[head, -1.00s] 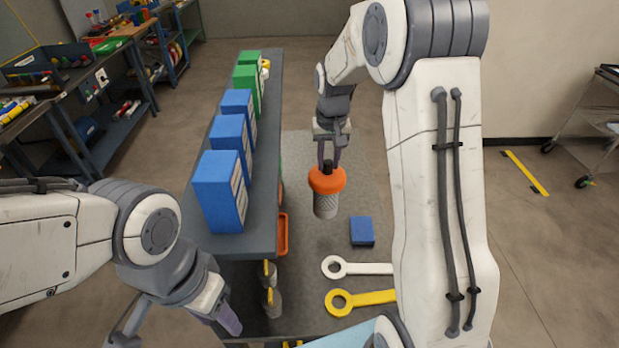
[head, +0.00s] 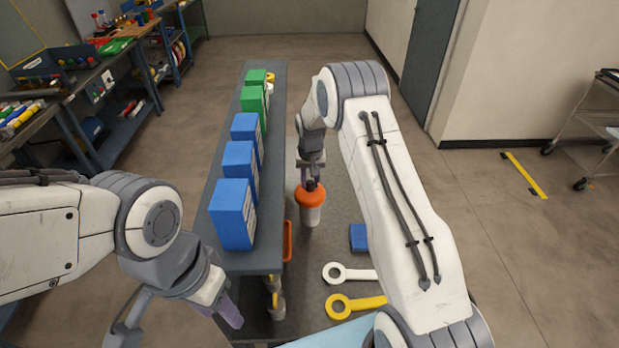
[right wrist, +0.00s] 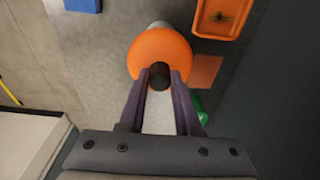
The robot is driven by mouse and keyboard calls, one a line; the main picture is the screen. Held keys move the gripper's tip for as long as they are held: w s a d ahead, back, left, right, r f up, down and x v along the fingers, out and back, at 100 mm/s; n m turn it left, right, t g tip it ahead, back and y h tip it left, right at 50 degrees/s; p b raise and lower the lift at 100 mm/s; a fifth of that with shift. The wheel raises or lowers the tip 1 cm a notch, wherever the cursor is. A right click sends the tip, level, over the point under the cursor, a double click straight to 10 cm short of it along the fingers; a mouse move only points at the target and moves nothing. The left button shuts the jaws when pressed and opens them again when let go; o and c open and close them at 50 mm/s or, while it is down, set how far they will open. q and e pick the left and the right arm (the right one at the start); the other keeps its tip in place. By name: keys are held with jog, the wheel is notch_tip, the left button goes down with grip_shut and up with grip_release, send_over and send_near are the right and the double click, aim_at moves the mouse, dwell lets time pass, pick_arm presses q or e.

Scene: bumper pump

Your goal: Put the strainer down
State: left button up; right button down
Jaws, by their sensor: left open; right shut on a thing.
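The strainer (head: 311,205) has an orange top, a black knob and a pale grey body. It hangs upright below my right gripper (head: 311,182) over the lower grey surface. In the right wrist view the two fingers of my right gripper (right wrist: 160,78) are shut on the black knob, above the orange top of the strainer (right wrist: 150,45). Whether its base touches the surface cannot be told. My left gripper (head: 180,325) is open and empty at the lower left, away from the strainer.
A dark raised shelf (head: 268,190) carries several blue and green boxes left of the strainer. An orange tray (head: 287,240) sits partly under it. A blue block (head: 358,237), a white ring wrench (head: 350,273) and a yellow ring wrench (head: 355,305) lie on the grey surface to the right.

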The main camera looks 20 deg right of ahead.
jog(key=shift+f, duration=0.15)
jog(key=c, duration=0.6)
grip_release()
